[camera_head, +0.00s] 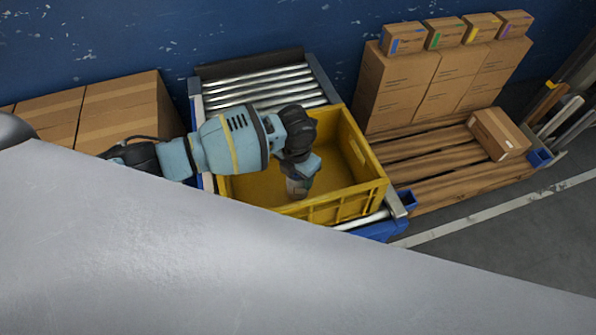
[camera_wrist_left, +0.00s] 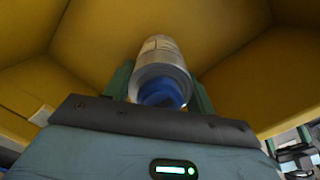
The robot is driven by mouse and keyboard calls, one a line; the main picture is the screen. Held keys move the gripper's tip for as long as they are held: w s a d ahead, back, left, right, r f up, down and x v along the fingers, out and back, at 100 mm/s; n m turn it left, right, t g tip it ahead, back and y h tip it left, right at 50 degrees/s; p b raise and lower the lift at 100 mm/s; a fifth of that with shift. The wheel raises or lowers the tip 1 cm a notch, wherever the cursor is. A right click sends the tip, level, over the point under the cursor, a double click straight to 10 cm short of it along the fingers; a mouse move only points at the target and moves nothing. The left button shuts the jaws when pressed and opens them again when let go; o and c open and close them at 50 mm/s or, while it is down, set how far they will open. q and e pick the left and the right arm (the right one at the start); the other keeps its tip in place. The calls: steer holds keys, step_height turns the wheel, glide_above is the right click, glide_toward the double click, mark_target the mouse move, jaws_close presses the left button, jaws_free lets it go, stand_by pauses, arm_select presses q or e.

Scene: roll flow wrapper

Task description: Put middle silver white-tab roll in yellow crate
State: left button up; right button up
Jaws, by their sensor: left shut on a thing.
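The yellow crate (camera_head: 362,193) stands on a roller conveyor. My left arm reaches over it from the left, and my left gripper (camera_head: 299,188) points down inside the crate. In the left wrist view the gripper (camera_wrist_left: 160,90) is shut on a silver roll (camera_wrist_left: 160,55) with a blue core end and a pale label or tab on its side. The yellow crate walls (camera_wrist_left: 235,55) surround the roll. I cannot tell whether the roll touches the crate floor. My right gripper is not in view.
The roller conveyor (camera_head: 260,88) runs behind the crate. Cardboard boxes (camera_head: 115,110) are stacked at the left. More boxes (camera_head: 410,85) stand on a wooden pallet (camera_head: 440,165) at the right. A large grey surface covers the lower foreground.

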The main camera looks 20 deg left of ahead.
arm_select(q)
steer(key=shift+f, duration=0.25)
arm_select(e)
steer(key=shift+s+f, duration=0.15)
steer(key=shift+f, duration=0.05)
arm_select(q)
steer(key=o, duration=1.2)
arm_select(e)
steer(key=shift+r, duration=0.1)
arm_select(q)
steer(key=shift+r, duration=0.15)
steer(key=shift+r, duration=0.3)
steer(key=r+p, duration=0.1)
steer(key=r, duration=1.1)
steer(key=shift+s+r, duration=0.2)
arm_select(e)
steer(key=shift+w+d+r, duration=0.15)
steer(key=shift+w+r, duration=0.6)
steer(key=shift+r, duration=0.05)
